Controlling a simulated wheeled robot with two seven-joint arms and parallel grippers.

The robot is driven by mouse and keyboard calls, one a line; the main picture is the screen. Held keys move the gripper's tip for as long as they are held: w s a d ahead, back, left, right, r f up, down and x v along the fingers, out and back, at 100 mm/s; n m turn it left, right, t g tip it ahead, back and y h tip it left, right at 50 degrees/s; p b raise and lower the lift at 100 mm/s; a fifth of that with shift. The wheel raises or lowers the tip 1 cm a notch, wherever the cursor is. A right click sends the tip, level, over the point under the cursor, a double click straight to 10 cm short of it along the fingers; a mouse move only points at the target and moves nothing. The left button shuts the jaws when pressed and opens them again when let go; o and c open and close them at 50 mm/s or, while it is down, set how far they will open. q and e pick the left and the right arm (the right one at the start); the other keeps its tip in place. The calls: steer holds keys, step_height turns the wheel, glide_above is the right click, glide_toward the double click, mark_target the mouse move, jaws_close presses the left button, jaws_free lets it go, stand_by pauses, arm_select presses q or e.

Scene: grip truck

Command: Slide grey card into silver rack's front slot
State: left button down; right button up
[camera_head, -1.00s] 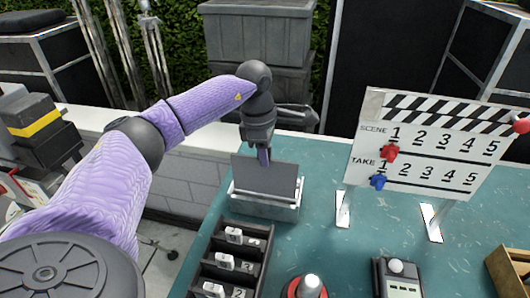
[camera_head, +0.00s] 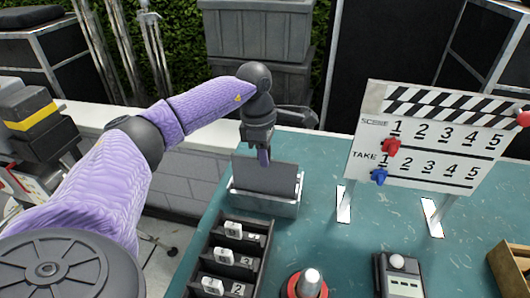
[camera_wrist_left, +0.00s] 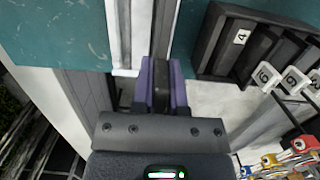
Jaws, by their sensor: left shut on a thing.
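The grey card (camera_head: 265,180) is a flat dark plate standing upright at the silver rack (camera_head: 262,207), near the table's far left corner. My left gripper (camera_head: 263,156) is shut on the card's top edge from above. The card's lower edge is hidden behind the rack's front wall, so I cannot tell which slot it lines up with or how deep it sits. In the left wrist view the purple fingers (camera_wrist_left: 160,86) pinch the card's narrow edge (camera_wrist_left: 162,48), beside the rack's pale wall (camera_wrist_left: 124,40). My right gripper is out of view.
A black tray (camera_head: 240,243) with numbered tiles stands in front of the rack. A clapper board (camera_head: 430,140) on two stands is to the right. A red-based knob (camera_head: 308,285), a grey device (camera_head: 399,276) and a wooden box (camera_head: 510,268) line the near side.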

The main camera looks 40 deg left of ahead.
arm_select(q)
steer(key=b, duration=0.3)
glide_above(265, 193)
steer(key=shift+w+a+f, duration=0.15)
steer(key=shift+f, duration=2.15)
steer(key=c, duration=0.6)
jaws_free()
steer(key=r+p, duration=0.1)
steer(key=r, duration=0.5)
steer(key=a+r+p, duration=0.1)
steer(key=r, duration=0.3)
steer(key=shift+s+p, duration=0.3)
steer(key=shift+p, duration=0.05)
steer(key=shift+f, duration=0.1)
